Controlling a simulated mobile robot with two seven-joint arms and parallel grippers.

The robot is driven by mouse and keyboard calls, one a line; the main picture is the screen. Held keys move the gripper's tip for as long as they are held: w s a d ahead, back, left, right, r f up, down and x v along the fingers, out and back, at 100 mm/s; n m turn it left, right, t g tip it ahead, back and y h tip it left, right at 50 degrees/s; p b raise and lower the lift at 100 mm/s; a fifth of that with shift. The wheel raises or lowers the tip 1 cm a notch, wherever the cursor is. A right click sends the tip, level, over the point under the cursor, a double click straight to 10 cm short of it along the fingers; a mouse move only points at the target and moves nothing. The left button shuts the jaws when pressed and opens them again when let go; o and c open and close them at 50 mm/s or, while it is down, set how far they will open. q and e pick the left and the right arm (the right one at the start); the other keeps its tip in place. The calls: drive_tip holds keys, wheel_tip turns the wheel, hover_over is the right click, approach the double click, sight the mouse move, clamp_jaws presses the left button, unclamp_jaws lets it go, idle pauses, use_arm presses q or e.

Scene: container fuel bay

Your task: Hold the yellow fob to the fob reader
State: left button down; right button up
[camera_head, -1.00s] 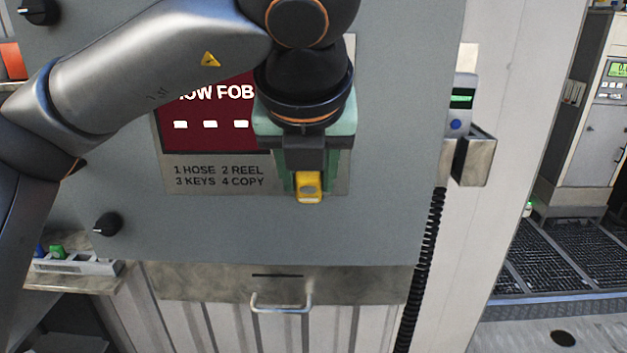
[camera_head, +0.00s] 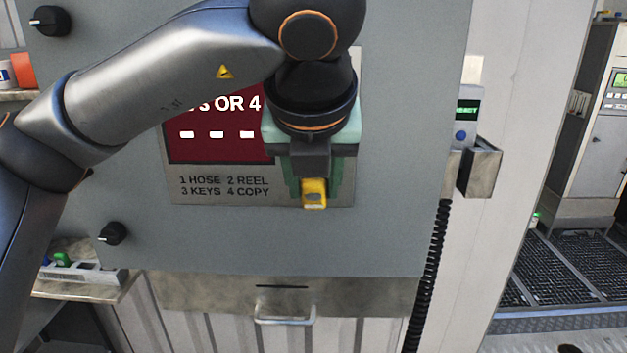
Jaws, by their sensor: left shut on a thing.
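My left gripper (camera_head: 312,178) is shut on the yellow fob (camera_head: 314,195), in the middle of the head view. My right gripper is not in view.
A label (camera_head: 224,186) lists 1 hose, 2 reel, 3 keys, 4 copy. Black knobs (camera_head: 112,233) sit on the panel's left. A drawer handle (camera_head: 284,317) is below. A handheld device (camera_head: 466,120) and coiled cord (camera_head: 433,270) are on the right. Coloured fobs (camera_head: 62,258) lie in a rack lower left.

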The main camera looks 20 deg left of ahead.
use_arm(q)
drive_tip(key=shift+s+d+b, duration=0.25)
drive_tip(key=shift+s+b, duration=0.05)
drive_tip(key=shift+s, duration=0.6)
drive_tip(key=shift+s+d+b, duration=0.25)
drive_tip(key=shift+s+b, duration=0.05)
drive_tip(key=shift+s, duration=0.55)
drive_tip(key=shift+s+d+b, duration=0.2)
drive_tip(key=shift+s+d, duration=0.05)
drive_tip(key=shift+s, duration=0.6)
drive_tip(key=shift+s+d+b, duration=0.2)
drive_tip(key=shift+s+d, duration=0.05)
drive_tip(key=shift+s, duration=0.65)
drive_tip(key=shift+s+d+b, duration=0.2)
drive_tip(key=shift+s+d, duration=0.05)
drive_tip(key=shift+s, duration=0.6)
